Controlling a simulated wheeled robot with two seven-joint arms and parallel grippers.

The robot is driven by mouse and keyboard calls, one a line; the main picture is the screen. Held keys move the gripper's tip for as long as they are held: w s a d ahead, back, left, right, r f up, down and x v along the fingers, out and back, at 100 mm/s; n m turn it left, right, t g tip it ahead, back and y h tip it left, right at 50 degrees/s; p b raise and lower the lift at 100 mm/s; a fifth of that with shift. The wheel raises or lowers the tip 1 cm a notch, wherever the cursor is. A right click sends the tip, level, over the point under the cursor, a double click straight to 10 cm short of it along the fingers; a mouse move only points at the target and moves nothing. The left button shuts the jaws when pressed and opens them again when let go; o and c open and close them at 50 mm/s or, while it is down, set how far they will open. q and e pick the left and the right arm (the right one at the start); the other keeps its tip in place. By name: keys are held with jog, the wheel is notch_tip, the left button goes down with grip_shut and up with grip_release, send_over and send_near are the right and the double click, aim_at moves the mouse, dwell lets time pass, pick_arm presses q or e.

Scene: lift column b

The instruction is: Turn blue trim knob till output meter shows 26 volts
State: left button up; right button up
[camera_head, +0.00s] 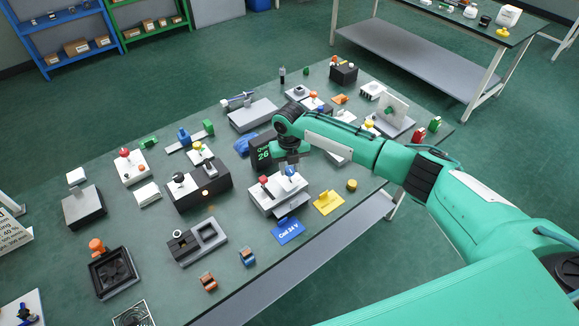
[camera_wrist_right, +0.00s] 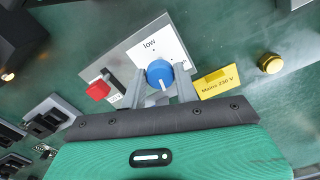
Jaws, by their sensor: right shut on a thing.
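The blue trim knob (camera_head: 290,171) sits on a white and grey box (camera_head: 272,205) near the table's right side. In the right wrist view the blue knob (camera_wrist_right: 159,72) has a white pointer line, and "low" is printed beside it. My right gripper (camera_head: 290,163) reaches down over the box. In the right wrist view its fingers (camera_wrist_right: 163,80) are on both sides of the knob, shut on it. The output meter (camera_head: 263,153), a black display behind the box, shows 26 in green; its upper text is partly hidden by my arm. My left gripper is not in view.
A red-topped switch (camera_head: 264,181) is on the same box, close to the knob; it also shows in the right wrist view (camera_wrist_right: 98,90). A blue "Coil 24 V" card (camera_head: 288,231) and a yellow "Mains 230 V" card (camera_head: 328,202) lie nearby. Several other devices crowd the table.

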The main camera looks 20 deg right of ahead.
aim_at(289, 169)
jog(key=shift+w+r, duration=0.1)
jog(key=shift+r, duration=0.05)
jog(key=o, duration=1)
jog(key=shift+c, duration=0.2)
notch_tip(289, 169, up, 14)
jog(key=b, duration=0.2)
jog(key=shift+b, duration=0.35)
jog(key=shift+f, duration=0.2)
